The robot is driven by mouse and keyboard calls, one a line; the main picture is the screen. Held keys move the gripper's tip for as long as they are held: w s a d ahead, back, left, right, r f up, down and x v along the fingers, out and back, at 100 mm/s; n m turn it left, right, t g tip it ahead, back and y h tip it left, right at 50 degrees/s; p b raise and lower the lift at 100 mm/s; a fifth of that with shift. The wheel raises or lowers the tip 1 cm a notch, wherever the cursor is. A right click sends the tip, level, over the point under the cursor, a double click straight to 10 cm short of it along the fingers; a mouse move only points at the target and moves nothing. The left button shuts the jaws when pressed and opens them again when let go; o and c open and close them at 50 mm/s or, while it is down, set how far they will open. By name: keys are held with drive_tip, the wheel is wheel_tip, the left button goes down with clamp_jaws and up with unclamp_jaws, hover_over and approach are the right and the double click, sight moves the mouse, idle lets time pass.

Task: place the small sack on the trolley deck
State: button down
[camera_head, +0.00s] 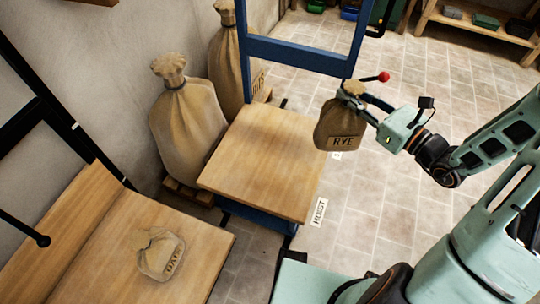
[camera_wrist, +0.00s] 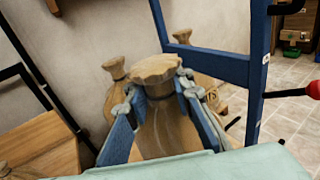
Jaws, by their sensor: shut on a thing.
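A small tan sack marked RYE (camera_head: 338,134) hangs upright from my gripper (camera_head: 353,92). The jaws are shut on its tied neck; in the wrist view the fingers (camera_wrist: 157,94) sit on either side of the neck of the sack (camera_wrist: 168,130). The wooden deck with the blue upright frame (camera_head: 262,160) is left of the sack in the head view. The sack overlaps the deck's back right corner in the picture; I cannot tell whether it is above the deck or beside it. The deck is bare.
A second small sack (camera_head: 161,254) lies on a wooden surface (camera_head: 205,245) at lower left. Large sacks (camera_head: 187,125) stand behind the bare deck's left side. A red-knobbed lever (camera_head: 383,77) is near my gripper. A HOIST label (camera_head: 319,212) lies on open tiled floor.

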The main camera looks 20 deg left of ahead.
drive_tip(key=s+a+f+b, duration=0.1)
drive_tip(key=s+a+f, duration=0.4)
drive_tip(key=a, duration=0.4)
drive_tip(key=s+a+f+b, duration=0.1)
drive_tip(key=s+a+f, duration=0.3)
drive_tip(key=a, duration=0.5)
drive_tip(key=w+a+f+b, duration=0.4)
drive_tip(key=w+f+b, duration=0.2)
drive_tip(key=w+f, duration=0.6)
drive_tip(key=shift+w+f, duration=0.4)
drive_tip(key=shift+f, duration=0.05)
drive_tip(key=shift+a, duration=0.1)
drive_tip(key=c, duration=1.7)
unclamp_jaws()
drive_tip(key=shift+f, duration=0.3)
drive_tip(key=shift+r, duration=0.15)
